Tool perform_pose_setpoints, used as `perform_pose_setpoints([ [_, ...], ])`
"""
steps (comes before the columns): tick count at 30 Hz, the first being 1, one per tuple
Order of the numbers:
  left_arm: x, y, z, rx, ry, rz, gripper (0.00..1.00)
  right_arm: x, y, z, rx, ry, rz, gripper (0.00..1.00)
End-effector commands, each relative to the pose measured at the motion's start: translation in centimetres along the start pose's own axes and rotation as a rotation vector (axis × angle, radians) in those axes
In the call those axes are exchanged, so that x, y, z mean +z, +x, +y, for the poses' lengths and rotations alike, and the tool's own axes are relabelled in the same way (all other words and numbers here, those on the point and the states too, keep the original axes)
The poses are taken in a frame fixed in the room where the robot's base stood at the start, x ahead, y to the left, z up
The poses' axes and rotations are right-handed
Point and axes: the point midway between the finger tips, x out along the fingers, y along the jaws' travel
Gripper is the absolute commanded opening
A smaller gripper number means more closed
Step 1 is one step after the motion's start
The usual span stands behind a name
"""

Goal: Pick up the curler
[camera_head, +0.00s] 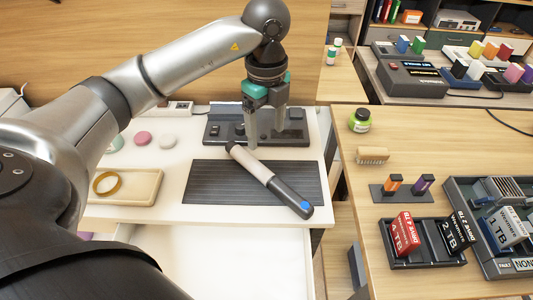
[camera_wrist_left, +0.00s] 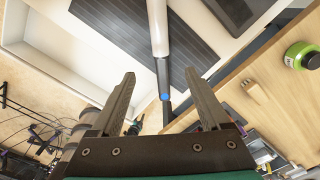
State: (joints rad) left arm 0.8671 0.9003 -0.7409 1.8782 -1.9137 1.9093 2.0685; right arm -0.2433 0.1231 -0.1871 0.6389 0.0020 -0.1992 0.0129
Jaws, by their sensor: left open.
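The curler (camera_head: 268,178) is a rod with a pale barrel, a dark handle and a blue tip. In the left wrist view, the curler (camera_wrist_left: 158,35) points down between and beyond the fingertips. My left gripper (camera_head: 265,138) points down, open and empty, above the barrel end of the curler, near the dark device behind the mat. Its two fingers also show apart in the left wrist view (camera_wrist_left: 158,82). My right gripper is out of view.
A dark device (camera_head: 290,133) stands behind the mat. A wooden tray with a ring (camera_head: 150,188) and small round pieces (camera_head: 142,138) lie to the left. The wooden desk at right holds a green jar (camera_head: 360,121), a brush (camera_head: 373,155) and drive trays (camera_head: 430,255).

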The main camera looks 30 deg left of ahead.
Motion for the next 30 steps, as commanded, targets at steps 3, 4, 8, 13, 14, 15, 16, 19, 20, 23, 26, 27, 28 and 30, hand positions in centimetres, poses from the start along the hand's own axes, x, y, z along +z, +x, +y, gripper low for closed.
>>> perform_pose_setpoints([
  [3,-0.1,0.7,0.0,0.002,0.001,0.001,0.80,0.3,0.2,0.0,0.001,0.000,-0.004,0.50],
  [4,-0.1,1.1,0.1,0.003,0.001,0.001,0.80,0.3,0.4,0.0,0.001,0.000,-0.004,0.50],
  [8,0.0,3.8,0.1,0.005,-0.001,0.002,0.80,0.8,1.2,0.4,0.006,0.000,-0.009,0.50],
  [13,-0.1,7.6,0.1,0.005,0.001,0.002,0.80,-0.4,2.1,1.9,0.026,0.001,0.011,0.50],
  [14,0.0,8.2,0.1,0.004,0.000,0.002,0.80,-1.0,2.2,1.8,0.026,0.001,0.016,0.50],
  [15,0.0,8.5,0.1,0.002,0.000,0.001,0.80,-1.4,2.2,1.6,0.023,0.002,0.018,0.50],
  [16,0.0,8.8,0.1,0.002,-0.001,0.001,0.80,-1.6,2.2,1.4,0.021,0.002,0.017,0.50],
  [19,0.0,9.6,0.0,0.001,0.000,0.002,0.80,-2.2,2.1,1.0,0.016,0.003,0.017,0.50],
  [20,0.0,9.8,0.0,0.001,0.000,0.001,0.80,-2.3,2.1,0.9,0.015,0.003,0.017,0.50],
  [23,0.0,10.1,0.0,0.000,0.000,0.000,0.80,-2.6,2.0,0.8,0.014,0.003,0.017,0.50],
  [26,0.0,10.3,0.0,0.000,0.001,0.000,0.80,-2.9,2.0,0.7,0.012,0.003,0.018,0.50],
  [27,0.0,10.5,0.0,0.001,0.001,0.000,0.80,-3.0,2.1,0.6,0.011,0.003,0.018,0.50],
  [28,0.0,10.7,0.1,0.001,0.001,0.000,0.80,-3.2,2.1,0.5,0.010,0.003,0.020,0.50],
  [30,0.0,11.4,0.1,0.001,0.001,0.001,0.80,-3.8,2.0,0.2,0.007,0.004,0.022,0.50],
])
